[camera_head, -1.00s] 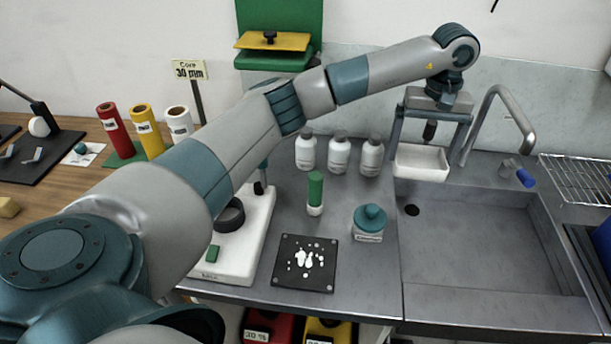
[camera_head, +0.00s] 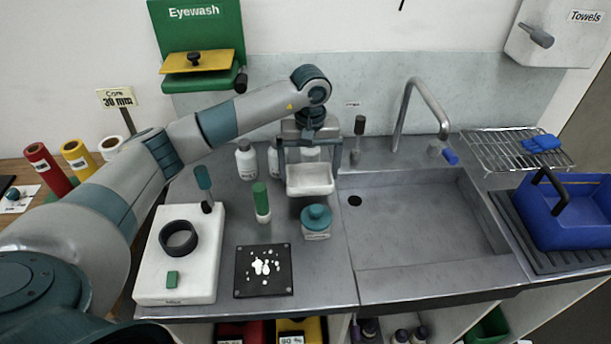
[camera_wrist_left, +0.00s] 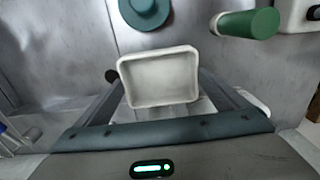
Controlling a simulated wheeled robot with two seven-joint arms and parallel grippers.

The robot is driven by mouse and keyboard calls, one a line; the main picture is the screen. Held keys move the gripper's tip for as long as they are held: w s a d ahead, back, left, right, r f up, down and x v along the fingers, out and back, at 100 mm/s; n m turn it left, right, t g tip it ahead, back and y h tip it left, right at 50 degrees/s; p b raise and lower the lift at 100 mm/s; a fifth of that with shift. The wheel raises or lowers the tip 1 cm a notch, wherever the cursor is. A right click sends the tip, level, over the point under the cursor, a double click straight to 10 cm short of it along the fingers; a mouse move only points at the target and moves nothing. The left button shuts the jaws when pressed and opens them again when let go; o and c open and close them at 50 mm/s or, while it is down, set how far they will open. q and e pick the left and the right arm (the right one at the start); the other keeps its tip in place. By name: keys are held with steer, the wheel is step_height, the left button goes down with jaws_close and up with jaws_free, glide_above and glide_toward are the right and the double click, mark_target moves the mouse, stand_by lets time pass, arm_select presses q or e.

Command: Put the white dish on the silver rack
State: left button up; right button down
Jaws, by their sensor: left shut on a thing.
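The white dish (camera_head: 311,181) is a small rectangular tray, held between the fingers of my left gripper (camera_head: 309,166) above the counter, left of the sink. In the left wrist view the dish (camera_wrist_left: 160,76) lies between the two fingers of the left gripper (camera_wrist_left: 161,92), its open side facing the camera. The silver rack (camera_head: 515,150) is a wire rack at the back right, beyond the sink, with a blue item (camera_head: 541,143) on its right part. My right gripper is not in view.
The sink (camera_head: 430,220) and its tall faucet (camera_head: 420,105) stand between the dish and the rack. A teal-lidded jar (camera_head: 316,222), a green-capped bottle (camera_head: 261,202) and white bottles (camera_head: 245,159) are near the gripper. A blue bin (camera_head: 570,212) stands in front of the rack.

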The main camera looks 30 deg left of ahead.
mark_target(306, 183)
arm_select(q)
steer(key=shift+s+a+f, duration=0.25)
steer(key=shift+a, duration=0.15)
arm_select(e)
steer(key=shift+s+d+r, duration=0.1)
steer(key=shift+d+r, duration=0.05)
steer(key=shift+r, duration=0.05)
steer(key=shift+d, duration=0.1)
arm_select(q)
steer(key=shift+f, duration=0.15)
step_height(306, 183, down, 3)
steer(key=p, duration=0.2)
steer(key=shift+p, duration=0.3)
steer(key=shift+f, duration=0.35)
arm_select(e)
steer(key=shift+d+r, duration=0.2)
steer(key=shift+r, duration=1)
